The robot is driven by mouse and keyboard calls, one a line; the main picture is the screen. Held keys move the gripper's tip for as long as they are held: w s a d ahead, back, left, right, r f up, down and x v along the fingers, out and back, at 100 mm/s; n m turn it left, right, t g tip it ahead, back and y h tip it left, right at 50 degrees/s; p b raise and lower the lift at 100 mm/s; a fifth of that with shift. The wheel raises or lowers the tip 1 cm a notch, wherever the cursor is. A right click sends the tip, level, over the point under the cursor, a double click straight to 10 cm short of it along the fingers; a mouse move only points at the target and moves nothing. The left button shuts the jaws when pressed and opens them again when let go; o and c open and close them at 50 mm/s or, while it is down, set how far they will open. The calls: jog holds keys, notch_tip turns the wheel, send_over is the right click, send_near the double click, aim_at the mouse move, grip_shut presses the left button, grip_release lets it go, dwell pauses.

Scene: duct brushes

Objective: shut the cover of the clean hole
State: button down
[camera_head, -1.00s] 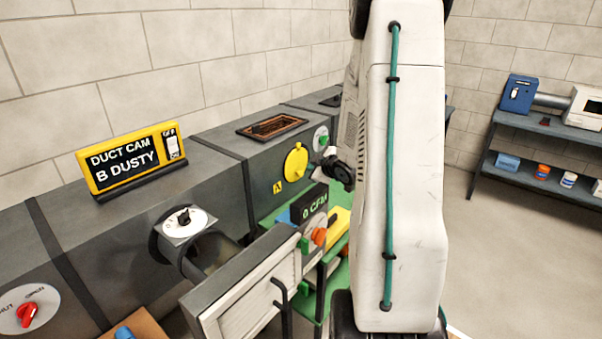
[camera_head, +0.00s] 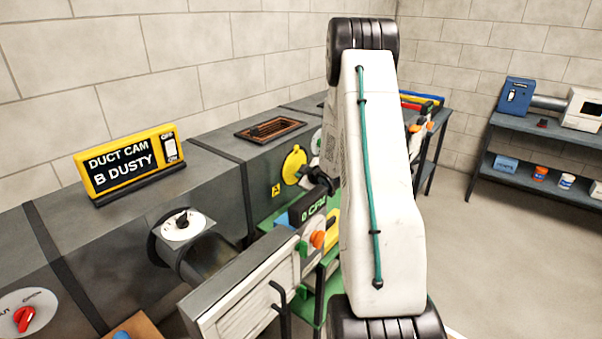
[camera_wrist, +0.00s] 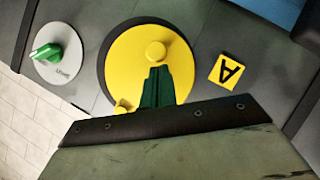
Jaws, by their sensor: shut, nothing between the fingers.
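The round yellow cover (camera_head: 292,165) is on the front face of the grey duct, beside a yellow A label (camera_head: 276,189). In the wrist view the cover (camera_wrist: 135,65) lies over a dark round area, which shows as a black rim at the upper left. It has a round knob (camera_wrist: 156,51) and a small yellow pivot piece (camera_wrist: 122,107). The A label (camera_wrist: 229,71) is to its right. My gripper (camera_wrist: 157,70) is shut and empty, its dark green fingers in front of the cover just below the knob. Contact cannot be told. My gripper (camera_head: 318,180) is partly hidden in the head view.
A yellow sign (camera_head: 130,162) on the duct reads "DUCT CAM B DUSTY". A green knob on a white dial (camera_wrist: 57,56) is left of the cover. Open floor lies right.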

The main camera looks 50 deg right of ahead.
jog(key=shift+d+f, duration=0.15)
jog(key=shift+d, duration=0.05)
jog(key=shift+w+d+f, duration=0.1)
jog(key=shift+d+f, duration=0.1)
jog(key=shift+d, duration=0.35)
jog(key=shift+a+r, duration=0.45)
jog(key=shift+a, duration=0.4)
jog(key=w+a+r+v, duration=0.1)
jog(key=a+v, duration=0.1)
jog(key=v, duration=1)
jog(key=shift+s+a, duration=0.15)
jog(key=shift+s, duration=0.1)
jog(key=shift+r, duration=0.15)
